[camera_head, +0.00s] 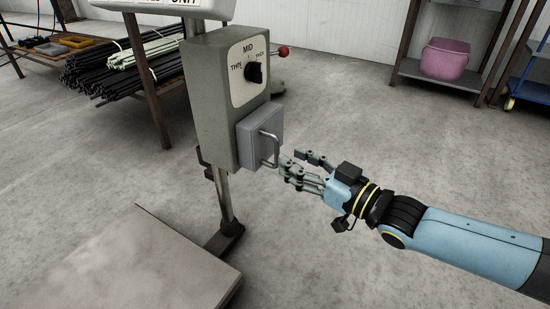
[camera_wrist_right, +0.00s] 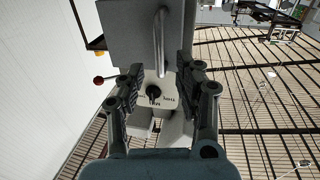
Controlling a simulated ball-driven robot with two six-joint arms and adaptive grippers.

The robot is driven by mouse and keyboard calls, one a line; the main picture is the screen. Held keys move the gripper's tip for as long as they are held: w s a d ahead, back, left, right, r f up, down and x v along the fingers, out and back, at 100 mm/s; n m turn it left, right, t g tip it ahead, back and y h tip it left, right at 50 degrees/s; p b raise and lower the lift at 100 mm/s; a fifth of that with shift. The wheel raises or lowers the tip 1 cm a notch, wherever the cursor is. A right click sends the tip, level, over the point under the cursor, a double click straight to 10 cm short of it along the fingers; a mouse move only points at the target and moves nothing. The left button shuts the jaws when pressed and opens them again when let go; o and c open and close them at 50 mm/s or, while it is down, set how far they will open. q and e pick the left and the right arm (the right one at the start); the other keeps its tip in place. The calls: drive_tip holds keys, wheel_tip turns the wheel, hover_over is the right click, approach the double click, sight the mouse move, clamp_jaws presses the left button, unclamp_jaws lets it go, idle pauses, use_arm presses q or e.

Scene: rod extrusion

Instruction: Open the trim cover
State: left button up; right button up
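The trim cover (camera_head: 258,135) is a small grey box on the lower front of the grey-green control box (camera_head: 212,110). It sits flush and looks shut. Its metal bar handle (camera_head: 275,150) runs upright along its right side in the head view. My right gripper (camera_head: 293,164) is just right of the handle, fingers spread and pointing at it. In the right wrist view, the cover (camera_wrist_right: 128,35) and handle (camera_wrist_right: 160,40) show ahead, the handle lined up between the open fingers (camera_wrist_right: 160,78). I see no contact. My left gripper is out of view.
A black knob (camera_head: 254,72) marked THIN, MID and THICK sits above the cover. A red-balled lever (camera_head: 283,51) sticks out behind. A rack of dark rods (camera_head: 115,65) and a shelf with a pink tub (camera_head: 445,59) stand farther back. Floor around my right arm is clear.

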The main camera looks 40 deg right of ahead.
sight(276, 163)
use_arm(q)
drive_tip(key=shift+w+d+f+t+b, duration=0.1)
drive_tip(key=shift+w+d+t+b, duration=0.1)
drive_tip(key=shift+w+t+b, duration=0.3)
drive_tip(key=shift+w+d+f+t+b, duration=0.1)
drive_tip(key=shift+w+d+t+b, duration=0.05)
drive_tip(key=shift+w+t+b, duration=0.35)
use_arm(e)
drive_tip(key=shift+w+a, duration=0.2)
drive_tip(key=shift+w, duration=0.75)
drive_tip(key=shift+w+a, duration=0.15)
drive_tip(key=shift+w, duration=0.75)
drive_tip(key=shift+w+a, duration=0.2)
drive_tip(key=shift+w, duration=0.75)
drive_tip(key=shift+c, duration=0.3)
clamp_jaws()
drive_tip(key=shift+f, duration=0.1)
